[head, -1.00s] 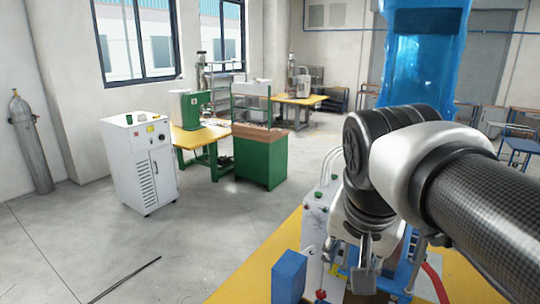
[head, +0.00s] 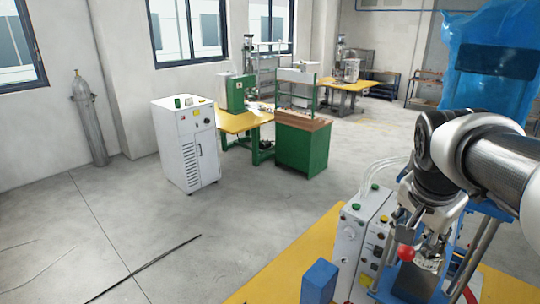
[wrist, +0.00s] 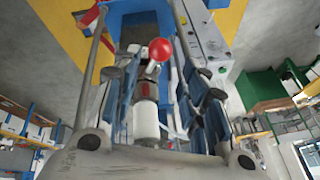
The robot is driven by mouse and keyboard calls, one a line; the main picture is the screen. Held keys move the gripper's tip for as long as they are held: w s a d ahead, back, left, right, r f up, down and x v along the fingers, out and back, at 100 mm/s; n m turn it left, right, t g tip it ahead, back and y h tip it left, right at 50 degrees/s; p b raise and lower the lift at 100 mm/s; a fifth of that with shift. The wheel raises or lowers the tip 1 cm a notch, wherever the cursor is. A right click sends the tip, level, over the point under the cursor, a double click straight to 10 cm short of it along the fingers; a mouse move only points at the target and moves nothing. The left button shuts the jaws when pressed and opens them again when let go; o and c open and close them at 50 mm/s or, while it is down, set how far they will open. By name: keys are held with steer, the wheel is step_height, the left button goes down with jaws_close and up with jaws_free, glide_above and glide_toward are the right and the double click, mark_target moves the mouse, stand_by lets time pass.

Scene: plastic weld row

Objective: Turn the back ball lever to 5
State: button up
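A lever with a red ball knob (head: 406,254) stands on the machine at the lower right of the head view. The ball (wrist: 161,49) also shows near the top middle of the wrist view. A pale dial plate (head: 430,263) lies beside the ball; its numbers are too small to read. My gripper (head: 420,236) is above and close to the ball, pointing down. In the wrist view its fingers (wrist: 157,62) stand apart with the ball between their lines. No grip on the ball shows, and I cannot tell whether a finger touches it.
A white control box (head: 352,238) with coloured buttons stands left of the gripper. A blue block (head: 319,282) sits on the yellow table (head: 290,262). Blue frame parts and a steel rod (head: 472,256) are close on the right.

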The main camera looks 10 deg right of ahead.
mark_target(408, 249)
steer(key=x, duration=0.8)
steer(key=shift+w+d+f, duration=0.1)
steer(key=shift+f, duration=0.15)
steer(key=shift+c, duration=0.6)
jaws_close()
